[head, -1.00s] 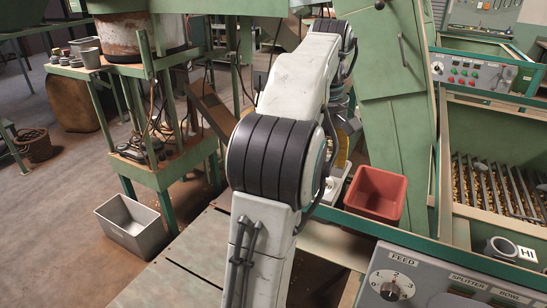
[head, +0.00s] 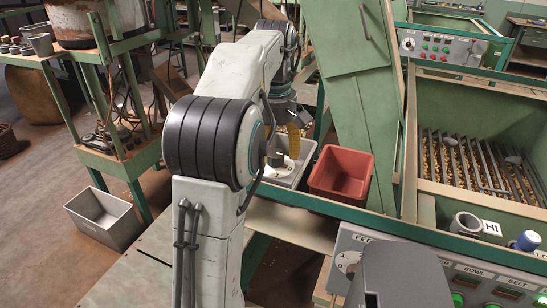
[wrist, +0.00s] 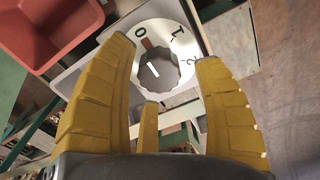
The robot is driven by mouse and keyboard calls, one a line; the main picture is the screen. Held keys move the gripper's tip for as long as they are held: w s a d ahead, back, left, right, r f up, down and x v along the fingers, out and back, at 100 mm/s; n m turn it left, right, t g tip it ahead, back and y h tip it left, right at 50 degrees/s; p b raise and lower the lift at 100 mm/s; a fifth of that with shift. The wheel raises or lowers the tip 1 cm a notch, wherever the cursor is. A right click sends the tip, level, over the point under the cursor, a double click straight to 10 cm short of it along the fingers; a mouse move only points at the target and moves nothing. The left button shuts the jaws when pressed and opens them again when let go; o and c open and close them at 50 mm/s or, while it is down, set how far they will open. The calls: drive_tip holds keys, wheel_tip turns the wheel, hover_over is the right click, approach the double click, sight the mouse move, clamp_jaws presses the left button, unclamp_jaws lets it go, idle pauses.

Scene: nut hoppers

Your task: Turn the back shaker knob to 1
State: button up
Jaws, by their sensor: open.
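The dark ribbed knob (wrist: 158,70) sits on a white dial (wrist: 186,28) marked 0, 1 and 2, with a red mark close to the 0. A white line shows on the knob's face; exactly which number it points to is hard to tell. The dial is on the grey box (head: 310,152) left of the red bin in the head view. My gripper (wrist: 164,58) is open, its yellow fingers on either side of the knob in the wrist view, with gaps visible. In the head view a yellow finger (head: 294,142) hangs over the dial; contact cannot be told.
A red bin (head: 341,174) stands right beside the dial box. A green frame rail and a hopper with bars over nuts (head: 475,165) lie to the right. A front panel with a FEED dial (head: 348,260) is partly covered. A grey tub (head: 103,217) is on the floor.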

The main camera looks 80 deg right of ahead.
drive_tip(key=shift+f, duration=0.55)
drive_tip(key=shift+c, duration=0.3)
drive_tip(key=c, duration=1.1)
